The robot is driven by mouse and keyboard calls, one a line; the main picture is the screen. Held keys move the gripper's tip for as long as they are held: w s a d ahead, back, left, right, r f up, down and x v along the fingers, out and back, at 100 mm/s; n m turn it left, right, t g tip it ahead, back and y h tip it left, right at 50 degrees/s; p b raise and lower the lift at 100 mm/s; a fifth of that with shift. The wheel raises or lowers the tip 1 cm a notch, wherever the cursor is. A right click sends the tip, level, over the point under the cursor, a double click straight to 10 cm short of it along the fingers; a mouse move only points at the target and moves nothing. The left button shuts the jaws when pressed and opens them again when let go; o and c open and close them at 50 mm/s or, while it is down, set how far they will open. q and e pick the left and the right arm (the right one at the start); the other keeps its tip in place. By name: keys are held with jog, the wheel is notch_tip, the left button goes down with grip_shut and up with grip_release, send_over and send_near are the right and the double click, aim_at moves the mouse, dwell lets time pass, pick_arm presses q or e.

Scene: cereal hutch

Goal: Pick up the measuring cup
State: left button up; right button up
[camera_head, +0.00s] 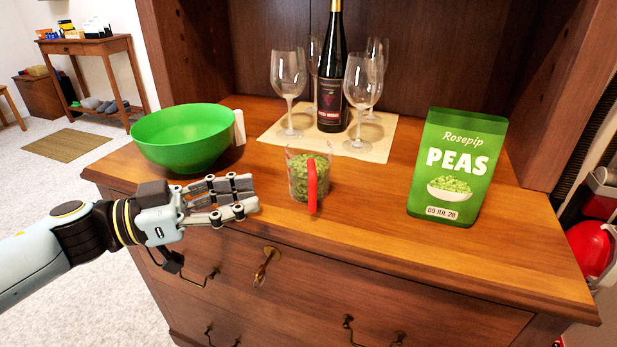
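The measuring cup (298,180) is clear with a red handle that faces me, and it holds green peas. It stands upright on the wooden hutch top, near the middle front. My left gripper (250,195) comes in from the left, at the front edge of the hutch top. Its fingers point right toward the cup, with a gap between them and the cup. The fingers are apart with nothing seen between them. My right gripper is not in view.
A green bowl (183,138) stands behind my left gripper. A green peas bag (457,166) stands upright at the right. Behind the cup, a wine bottle (331,85) and several wine glasses (289,78) stand on a beige mat (388,143). The top between cup and bag is clear.

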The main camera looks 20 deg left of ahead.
aim_at(313, 214)
pick_arm(q)
jog(key=shift+g+h, duration=0.3)
jog(key=shift+g, duration=0.3)
jog(key=x, duration=0.7)
jog(key=b+x, duration=0.1)
jog(key=x, duration=0.2)
jog(key=shift+s+d+f, duration=0.1)
jog(key=shift+d+f, duration=0.15)
jog(key=shift+d, duration=0.25)
jog(key=shift+c, duration=0.2)
grip_shut()
